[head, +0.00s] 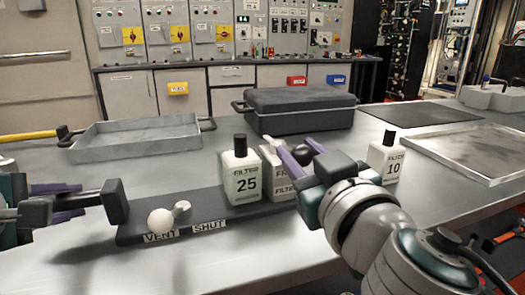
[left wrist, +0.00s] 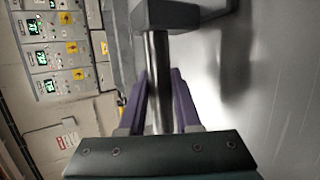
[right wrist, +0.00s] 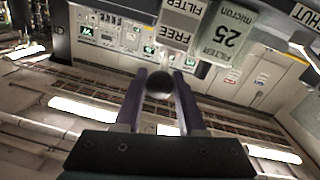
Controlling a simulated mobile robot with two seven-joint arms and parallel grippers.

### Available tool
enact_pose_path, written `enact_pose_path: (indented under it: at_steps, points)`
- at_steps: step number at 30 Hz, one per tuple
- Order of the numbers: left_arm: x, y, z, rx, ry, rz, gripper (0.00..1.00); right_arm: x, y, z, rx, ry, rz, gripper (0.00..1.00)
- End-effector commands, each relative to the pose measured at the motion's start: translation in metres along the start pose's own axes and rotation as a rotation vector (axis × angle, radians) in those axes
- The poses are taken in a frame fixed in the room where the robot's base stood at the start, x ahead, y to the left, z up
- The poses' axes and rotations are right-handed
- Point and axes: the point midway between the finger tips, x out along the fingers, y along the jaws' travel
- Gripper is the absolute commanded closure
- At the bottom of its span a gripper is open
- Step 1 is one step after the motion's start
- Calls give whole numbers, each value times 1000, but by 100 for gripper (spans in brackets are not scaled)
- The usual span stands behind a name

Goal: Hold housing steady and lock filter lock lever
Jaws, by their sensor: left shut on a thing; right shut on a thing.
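The housing is a dark base plate (head: 135,232) with VENT and SHUT labels, a white ball knob (head: 160,221) and a small metal knob (head: 182,208). A white block marked FILTER 25 (head: 244,172) and a white block marked FREE (head: 276,172) stand on it. My left gripper (head: 62,202) is shut on a metal bar (left wrist: 157,85) with a dark end block (head: 115,201) at the plate's left end. My right gripper (head: 302,154) is shut on a black ball knob (right wrist: 160,84) beside the FREE block.
A white FILTER 10 block (head: 387,160) stands right of my right gripper. A grey tray (head: 135,148) and a dark closed case (head: 300,113) lie behind. A metal tray (head: 510,165) lies at the right. The table front is clear.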

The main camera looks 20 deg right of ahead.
Motion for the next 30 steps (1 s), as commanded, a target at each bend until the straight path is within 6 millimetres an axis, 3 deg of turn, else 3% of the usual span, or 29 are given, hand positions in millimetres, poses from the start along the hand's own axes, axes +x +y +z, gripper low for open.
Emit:
enact_pose_path:
  at_steps: [1, 18, 30]
  points:
    - [1, -11, -2, -2, 2, -25, 100, 0, 5, 3, -8, 5, -28, 100]
    - [1, -11, -2, -2, 3, -25, 100, 18, 42, 8, -13, 107, -524, 100]
    - [1, -11, -2, -2, 3, -25, 100, 30, 54, 10, -6, 149, -730, 100]
